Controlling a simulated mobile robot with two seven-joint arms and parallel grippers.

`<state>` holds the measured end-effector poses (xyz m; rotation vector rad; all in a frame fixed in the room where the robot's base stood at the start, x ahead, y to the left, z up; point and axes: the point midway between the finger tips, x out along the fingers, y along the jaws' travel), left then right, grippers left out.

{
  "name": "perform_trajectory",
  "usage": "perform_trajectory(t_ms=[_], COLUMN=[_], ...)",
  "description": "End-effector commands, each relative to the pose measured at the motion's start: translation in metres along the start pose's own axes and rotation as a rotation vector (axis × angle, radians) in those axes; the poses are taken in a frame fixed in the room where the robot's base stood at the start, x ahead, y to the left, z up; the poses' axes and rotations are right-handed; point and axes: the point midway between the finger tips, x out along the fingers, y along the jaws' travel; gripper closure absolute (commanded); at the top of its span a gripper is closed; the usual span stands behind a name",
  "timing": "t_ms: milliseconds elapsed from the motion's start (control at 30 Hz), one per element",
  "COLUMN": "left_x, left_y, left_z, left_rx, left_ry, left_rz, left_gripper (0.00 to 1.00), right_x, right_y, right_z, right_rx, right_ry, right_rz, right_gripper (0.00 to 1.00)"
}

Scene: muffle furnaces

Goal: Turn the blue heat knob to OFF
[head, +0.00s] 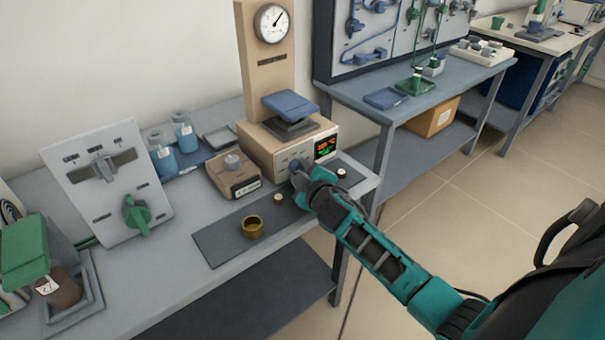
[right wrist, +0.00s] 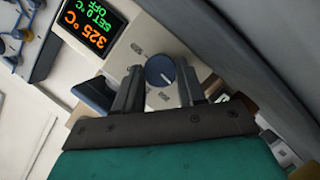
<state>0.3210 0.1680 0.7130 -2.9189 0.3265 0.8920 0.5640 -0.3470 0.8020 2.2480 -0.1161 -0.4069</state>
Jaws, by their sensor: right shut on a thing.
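The blue heat knob (right wrist: 160,71) has a white pointer line and sits on the front panel of the beige furnace (head: 262,150). In the right wrist view it lies between the two fingers of my right gripper (right wrist: 160,88), which is shut on it. The furnace display (right wrist: 87,27) reads 325 °C in orange, with SET 0 °C and OFF in green. It also shows in the head view (head: 326,147). My left gripper is not in view.
A dark mat (head: 225,247) in front of the furnace holds a brass cup (head: 252,227) and small pieces. A beige box (head: 233,176) stands left of the furnace. A panel with a green knob (head: 137,213) stands further left. Bare floor lies to the right.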

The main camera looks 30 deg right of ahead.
Motion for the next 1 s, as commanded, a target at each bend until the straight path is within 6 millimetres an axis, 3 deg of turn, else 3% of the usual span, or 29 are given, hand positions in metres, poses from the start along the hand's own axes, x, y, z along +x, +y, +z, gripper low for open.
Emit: perform_trajectory(t_ms=[433,467,533,833,1000], left_x=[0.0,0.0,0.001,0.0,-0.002], left_y=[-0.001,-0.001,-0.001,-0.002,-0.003], left_z=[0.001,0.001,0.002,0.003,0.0], left_rx=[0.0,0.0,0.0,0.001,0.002], left_ry=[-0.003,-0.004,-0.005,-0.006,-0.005], left_rz=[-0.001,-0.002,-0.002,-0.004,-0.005], left_gripper=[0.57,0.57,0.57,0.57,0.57], right_x=[0.0,0.0,0.0,-0.002,-0.018], right_y=[0.0,0.0,0.0,0.0,0.0], right_z=[-0.002,-0.002,-0.002,-0.001,-0.001], right_rx=[-0.006,-0.006,-0.006,-0.006,-0.005], right_ry=[0.005,0.005,0.005,0.002,0.001], right_rz=[0.003,0.003,0.003,0.002,0.001], right_gripper=[0.91,0.58,0.51,0.5,0.5])
